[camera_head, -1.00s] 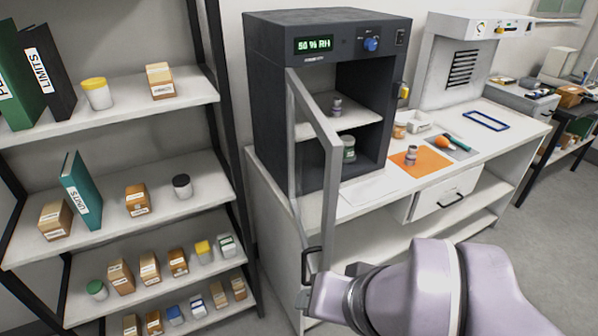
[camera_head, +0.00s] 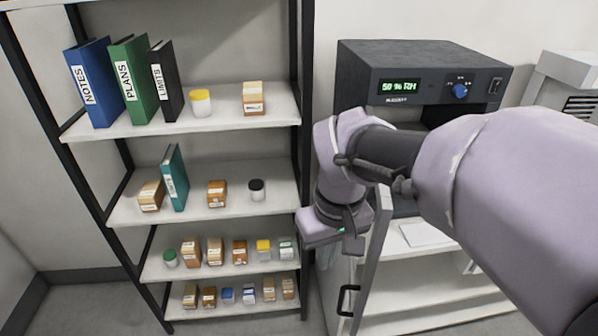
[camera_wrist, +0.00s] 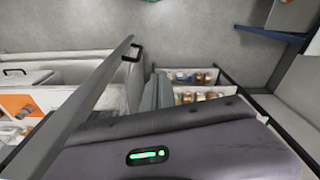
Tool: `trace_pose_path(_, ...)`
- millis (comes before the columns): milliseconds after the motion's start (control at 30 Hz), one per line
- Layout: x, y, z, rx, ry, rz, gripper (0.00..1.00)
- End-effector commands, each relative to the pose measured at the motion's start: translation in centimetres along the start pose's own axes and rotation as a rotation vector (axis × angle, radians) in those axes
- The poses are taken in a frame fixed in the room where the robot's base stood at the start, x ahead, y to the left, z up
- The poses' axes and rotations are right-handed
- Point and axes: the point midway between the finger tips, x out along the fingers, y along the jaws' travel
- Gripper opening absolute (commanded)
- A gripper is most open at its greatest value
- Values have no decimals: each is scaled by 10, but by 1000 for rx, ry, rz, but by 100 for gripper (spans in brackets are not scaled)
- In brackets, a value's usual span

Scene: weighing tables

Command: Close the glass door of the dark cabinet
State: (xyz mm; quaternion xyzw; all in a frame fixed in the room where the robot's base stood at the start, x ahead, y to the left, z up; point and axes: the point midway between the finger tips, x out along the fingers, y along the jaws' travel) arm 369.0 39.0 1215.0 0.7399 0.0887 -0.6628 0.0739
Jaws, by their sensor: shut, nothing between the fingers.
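The dark cabinet (camera_head: 425,62) stands at the right of the head view, its front largely hidden behind my arm. Its glass door stands open, swung out toward the camera; the grey door frame (camera_head: 373,262) and black handle (camera_head: 346,300) show below my wrist. In the wrist view, the door frame (camera_wrist: 82,104) runs diagonally at the left with its handle (camera_wrist: 136,51) at the far end. My gripper (camera_head: 326,254) points down at the left, outer side of the door, close to the frame. Its fingers (camera_wrist: 157,93) are shut and empty; I cannot tell whether they touch the door.
A shelf rack (camera_head: 225,120) with binders, jars and boxes stands just left of my gripper, leaving a narrow gap. The white bench (camera_head: 425,292) under the cabinet has open lower shelves. An orange mat (camera_wrist: 18,104) lies on the bench in the wrist view.

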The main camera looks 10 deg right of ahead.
Motion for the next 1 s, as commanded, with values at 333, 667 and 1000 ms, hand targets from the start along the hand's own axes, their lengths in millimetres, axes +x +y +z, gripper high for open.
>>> trace_pose_path(333, 29, 9, -77, -459, -329, 41, 0)
trace_pose_path(667, 84, 15, -65, -493, -354, 41, 0)
trace_pose_path(1000, 134, 28, -36, -488, -350, 41, 0)
